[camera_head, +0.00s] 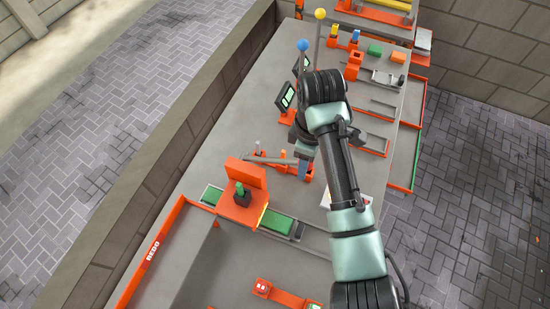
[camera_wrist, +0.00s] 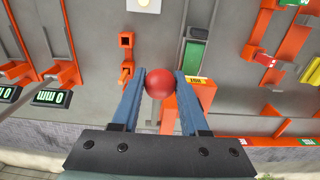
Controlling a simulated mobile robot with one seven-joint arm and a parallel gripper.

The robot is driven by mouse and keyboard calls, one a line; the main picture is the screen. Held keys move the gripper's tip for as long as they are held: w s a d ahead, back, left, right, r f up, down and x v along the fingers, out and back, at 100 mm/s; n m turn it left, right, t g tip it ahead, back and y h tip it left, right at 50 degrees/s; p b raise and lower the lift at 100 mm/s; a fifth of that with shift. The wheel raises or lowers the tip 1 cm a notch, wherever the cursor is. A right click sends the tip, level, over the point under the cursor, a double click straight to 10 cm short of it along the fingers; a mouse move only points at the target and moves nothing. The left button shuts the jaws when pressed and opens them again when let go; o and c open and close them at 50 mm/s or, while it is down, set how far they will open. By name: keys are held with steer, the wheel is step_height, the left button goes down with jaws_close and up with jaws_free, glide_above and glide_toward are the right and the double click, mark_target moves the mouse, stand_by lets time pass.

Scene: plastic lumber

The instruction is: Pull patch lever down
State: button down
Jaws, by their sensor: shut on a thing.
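In the wrist view, a round red knob (camera_wrist: 159,83), which I take to be the patch lever's end, sits between the two blue fingers of my gripper (camera_wrist: 160,77). The fingers are shut on it, one on each side. The rest of the lever behind the knob is hidden. In the head view, my gripper (camera_head: 303,167) reaches down to the grey bench beside a grey rod (camera_head: 268,160); I cannot tell whether this rod belongs to the held knob. The knob itself is hidden there by my gripper and arm.
Upright rods with a blue ball (camera_head: 303,45) and a yellow ball (camera_head: 320,14) stand farther back.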

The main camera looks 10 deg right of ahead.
steer(key=shift+f, duration=0.1)
steer(key=shift+s+d+f+b, duration=0.15)
steer(key=shift+d+f+b, duration=0.05)
steer(key=shift+f, duration=0.2)
steer(key=shift+s+d+f+b, duration=0.15)
steer(key=shift+f+b, duration=0.05)
steer(key=shift+f, duration=0.3)
steer(key=shift+s+d+f+b, duration=0.1)
steer(key=shift+d+f+b, duration=0.1)
steer(key=shift+f, duration=0.25)
steer(key=shift+s+d+f+b, duration=0.1)
steer(key=shift+f+b, duration=0.1)
steer(key=shift+f, duration=0.2)
steer(key=shift+s+d+f+b, duration=0.15)
steer(key=shift+f+b, duration=0.3)
steer(key=shift+f, duration=0.55)
